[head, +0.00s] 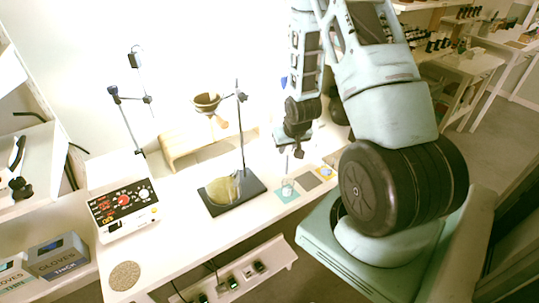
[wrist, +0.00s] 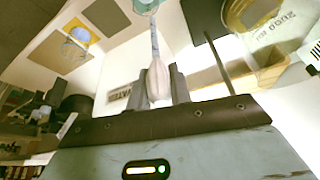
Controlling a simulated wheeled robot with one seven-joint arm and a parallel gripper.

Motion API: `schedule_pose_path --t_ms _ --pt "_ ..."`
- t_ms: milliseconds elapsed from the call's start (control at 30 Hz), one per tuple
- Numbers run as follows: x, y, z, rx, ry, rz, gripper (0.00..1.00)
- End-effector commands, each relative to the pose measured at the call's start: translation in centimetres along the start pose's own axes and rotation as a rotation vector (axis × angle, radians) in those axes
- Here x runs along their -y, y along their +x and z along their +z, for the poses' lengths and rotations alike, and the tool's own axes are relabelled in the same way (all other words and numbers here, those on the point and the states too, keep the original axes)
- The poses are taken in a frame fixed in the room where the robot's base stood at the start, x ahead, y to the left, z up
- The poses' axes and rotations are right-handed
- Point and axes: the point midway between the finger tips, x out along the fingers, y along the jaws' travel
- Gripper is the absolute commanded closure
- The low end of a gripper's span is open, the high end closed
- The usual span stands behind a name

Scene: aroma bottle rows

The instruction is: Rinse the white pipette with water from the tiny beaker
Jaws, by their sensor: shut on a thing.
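My gripper (head: 298,152) is above the right part of the bench and points down. In the wrist view my gripper (wrist: 159,84) is shut on the white pipette (wrist: 157,82), with its pale bulb between the fingers. The thin stem (wrist: 154,38) points away from the gripper, toward a small teal-tinted round vessel (wrist: 146,5), likely the tiny beaker, cut off by the top edge. In the head view a teal mat (head: 279,197) lies below the gripper with a small clear vessel (head: 287,189) on it. I cannot tell whether the tip is inside it.
A grey mat (head: 309,182) and a mat with a yellow-blue item (head: 326,172) lie to the right. A heating unit (head: 124,208) and a cork disc (head: 125,275) are farther left.

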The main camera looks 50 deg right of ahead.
Motion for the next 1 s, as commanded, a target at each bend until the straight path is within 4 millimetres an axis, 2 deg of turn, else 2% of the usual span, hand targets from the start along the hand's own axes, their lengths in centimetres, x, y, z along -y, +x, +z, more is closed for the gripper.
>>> schedule_pose_path --t_ms 133,567,1000 --pt "-0.8 -0.2 -0.1 0.001 0.015 0.007 0.85" --pt "-0.8 -0.1 0.0 0.001 0.014 0.007 0.85" --pt "-0.8 2.2 0.9 0.001 0.014 0.007 0.85"
